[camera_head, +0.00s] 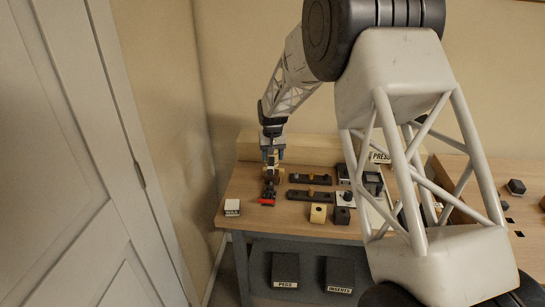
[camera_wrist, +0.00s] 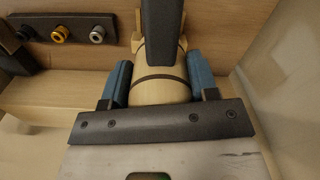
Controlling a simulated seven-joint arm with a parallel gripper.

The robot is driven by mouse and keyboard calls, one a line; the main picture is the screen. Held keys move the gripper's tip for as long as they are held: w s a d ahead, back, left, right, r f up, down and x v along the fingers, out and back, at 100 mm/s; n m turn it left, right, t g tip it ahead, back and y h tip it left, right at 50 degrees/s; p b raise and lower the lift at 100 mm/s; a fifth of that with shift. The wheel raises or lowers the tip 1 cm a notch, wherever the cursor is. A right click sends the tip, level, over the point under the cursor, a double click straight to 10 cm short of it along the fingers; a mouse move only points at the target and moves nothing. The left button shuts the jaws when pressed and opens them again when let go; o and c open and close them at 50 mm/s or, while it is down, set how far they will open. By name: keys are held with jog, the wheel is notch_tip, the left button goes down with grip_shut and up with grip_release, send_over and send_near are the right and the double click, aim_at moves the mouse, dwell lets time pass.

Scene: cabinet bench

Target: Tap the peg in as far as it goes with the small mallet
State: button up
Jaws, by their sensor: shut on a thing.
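My gripper (camera_head: 272,158) is over the left part of the workbench, pointing down. In the wrist view its two blue fingers (camera_wrist: 160,84) are shut on either side of a pale wooden barrel with a dark band, which looks like the small mallet (camera_wrist: 160,92). A dark bar, likely its handle, runs up from it in that view. Just below the gripper in the head view stands a dark fixture with a red part (camera_head: 267,200). I cannot tell whether mallet and fixture touch. A pale block with a dark hole (camera_head: 318,214) sits near the front edge. I cannot make out which piece is the peg.
Two dark strips with small pieces, the back one (camera_head: 297,178) and the front one (camera_head: 323,197), lie right of my gripper. A black block (camera_head: 341,215) stands beside the pale block. A white labelled box (camera_head: 232,208) is at the left corner. My arm hides part of the right side.

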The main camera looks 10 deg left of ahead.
jog(key=shift+r, duration=0.2)
jog(key=shift+f, duration=0.1)
jog(key=shift+f, duration=1.35)
jog(key=shift+r, duration=1.05)
jog(key=shift+r, duration=0.2)
